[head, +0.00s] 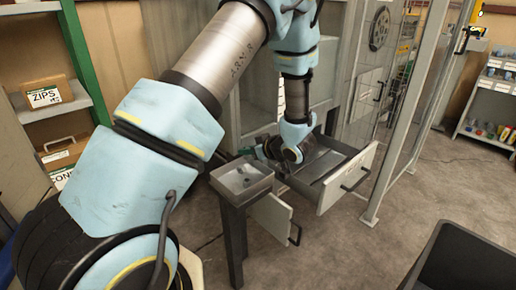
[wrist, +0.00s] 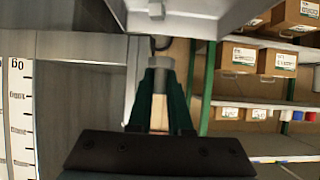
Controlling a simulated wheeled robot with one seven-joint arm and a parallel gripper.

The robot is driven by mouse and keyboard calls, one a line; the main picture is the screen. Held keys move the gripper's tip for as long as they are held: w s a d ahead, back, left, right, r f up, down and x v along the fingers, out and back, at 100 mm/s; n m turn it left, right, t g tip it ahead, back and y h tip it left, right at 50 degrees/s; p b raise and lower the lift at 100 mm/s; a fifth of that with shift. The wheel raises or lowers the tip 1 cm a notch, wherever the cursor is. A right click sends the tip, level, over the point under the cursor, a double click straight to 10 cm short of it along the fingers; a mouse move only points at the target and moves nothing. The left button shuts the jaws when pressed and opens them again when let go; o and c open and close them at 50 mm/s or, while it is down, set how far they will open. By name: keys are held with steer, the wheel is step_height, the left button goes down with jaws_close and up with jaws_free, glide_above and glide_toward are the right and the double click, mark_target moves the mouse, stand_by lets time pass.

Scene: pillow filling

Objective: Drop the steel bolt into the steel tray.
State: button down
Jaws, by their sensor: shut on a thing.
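My gripper (wrist: 160,72) is shut on a short grey piece, which looks like the steel bolt (wrist: 161,62), held between the dark green fingertips in the wrist view. In the head view my gripper (head: 266,148) is small and partly hidden by my wrist, over the left part of an open drawer and just behind the tray. The steel tray (head: 264,185) is a shallow square grey pan on top of a dark post, left of the drawer. A small dark mark shows on its floor; I cannot tell what it is. The bolt cannot be made out in the head view.
The open grey drawer (head: 358,180) juts from a cabinet right of the tray. A glass-panelled frame (head: 405,110) rises at the right. A black bin (head: 465,262) is at the front right. Shelves with boxes (head: 50,95) stand left.

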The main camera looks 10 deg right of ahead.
steer(key=shift+a+f+b, duration=0.1)
steer(key=shift+f+b, duration=2.7)
steer(key=shift+f, duration=0.2)
steer(key=c, duration=0.8)
jaws_free()
steer(key=shift+o, duration=0.2)
steer(key=shift+s, duration=0.1)
steer(key=v, duration=1)
steer(key=shift+s+r, duration=0.2)
steer(key=shift+s, duration=0.1)
